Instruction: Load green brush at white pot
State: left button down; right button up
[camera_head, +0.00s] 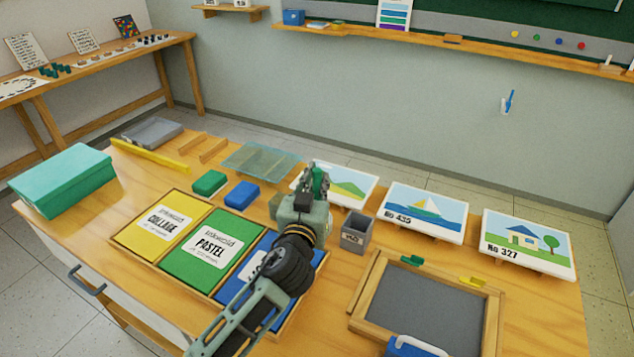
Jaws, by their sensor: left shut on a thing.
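My left gripper (315,183) is raised above the middle of the table, in front of the picture cards. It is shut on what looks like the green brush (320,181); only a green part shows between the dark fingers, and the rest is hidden. No white pot can be made out clearly. A grey square pot (356,236) with a label stands just right of the gripper, apart from it. My right gripper is not in view.
Yellow, green and blue labelled panels (208,249) lie in front, partly under my arm. Green (209,182) and blue (242,195) blocks sit behind them. Picture cards (424,211) stand at the back right. A framed slate (424,310) lies front right; a teal box (64,178) is far left.

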aim_at(318, 169)
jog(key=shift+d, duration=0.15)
pick_arm(q)
notch_tip(318, 169, up, 3)
jog(key=shift+f+p, duration=0.2)
jog(key=shift+p, duration=1)
notch_tip(318, 169, up, 4)
jog(key=p, duration=0.2)
jog(key=shift+f+p, duration=0.25)
jog(key=shift+p, duration=0.15)
jog(key=shift+r+p, duration=0.35)
jog(key=shift+r, duration=0.05)
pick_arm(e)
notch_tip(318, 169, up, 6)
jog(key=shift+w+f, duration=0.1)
pick_arm(q)
jog(key=shift+f, duration=0.1)
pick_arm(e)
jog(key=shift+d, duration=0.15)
